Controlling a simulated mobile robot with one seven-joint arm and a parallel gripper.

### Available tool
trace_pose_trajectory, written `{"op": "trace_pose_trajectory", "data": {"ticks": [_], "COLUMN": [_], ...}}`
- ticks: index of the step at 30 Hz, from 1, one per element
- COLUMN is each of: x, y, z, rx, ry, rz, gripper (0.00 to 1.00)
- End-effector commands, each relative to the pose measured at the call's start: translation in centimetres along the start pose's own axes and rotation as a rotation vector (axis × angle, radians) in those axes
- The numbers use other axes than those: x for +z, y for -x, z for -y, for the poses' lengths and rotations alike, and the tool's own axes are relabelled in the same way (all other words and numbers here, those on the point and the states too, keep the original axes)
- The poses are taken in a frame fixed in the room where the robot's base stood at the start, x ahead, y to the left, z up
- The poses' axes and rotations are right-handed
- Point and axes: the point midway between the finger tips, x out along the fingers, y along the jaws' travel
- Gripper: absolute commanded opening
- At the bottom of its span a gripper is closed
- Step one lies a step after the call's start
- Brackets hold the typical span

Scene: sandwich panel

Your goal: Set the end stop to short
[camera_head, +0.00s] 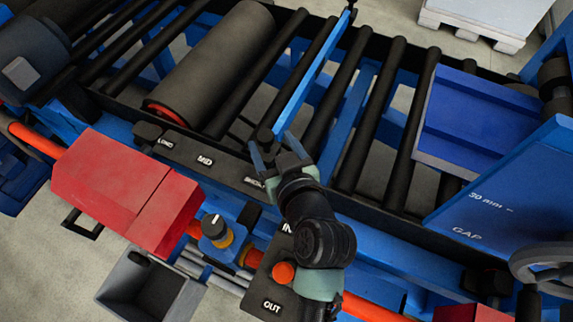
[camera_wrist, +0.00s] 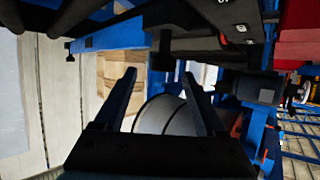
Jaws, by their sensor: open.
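The end stop is a long blue bar (camera_head: 310,75) lying across the rollers, with a black knob (camera_head: 265,135) at its near end. That end is near the partly hidden SHORT label (camera_head: 254,182), right of the MID label (camera_head: 205,160) and LONG label (camera_head: 165,143). I cannot tell whether it is exactly at SHORT. My gripper (camera_head: 274,150) is open, its fingers close around or just before the knob; contact is unclear. In the wrist view, my open gripper (camera_wrist: 165,82) has a black handle (camera_wrist: 165,52) just beyond its fingertips, and a blue bar (camera_wrist: 105,36) behind.
A red box (camera_head: 125,190), a black selector knob (camera_head: 213,226) and an OUT button panel (camera_head: 272,306) are at the front. A blue GAP panel (camera_head: 510,190) and handwheel (camera_head: 545,262) stand at right.

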Motion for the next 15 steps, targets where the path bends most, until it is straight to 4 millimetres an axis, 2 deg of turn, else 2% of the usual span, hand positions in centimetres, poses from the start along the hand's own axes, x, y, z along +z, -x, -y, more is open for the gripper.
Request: {"op": "trace_pose_trajectory", "data": {"ticks": [3, 9, 15], "x": [0.2, 0.2, 0.2], "y": [2.7, 6.6, 8.8], "z": [-0.1, -0.1, -0.1], "rx": [0.003, 0.003, 0.003], "ry": [0.000, 0.001, -0.001], "rz": [0.002, 0.003, 0.003], "gripper": [0.73, 0.73, 0.73]}}
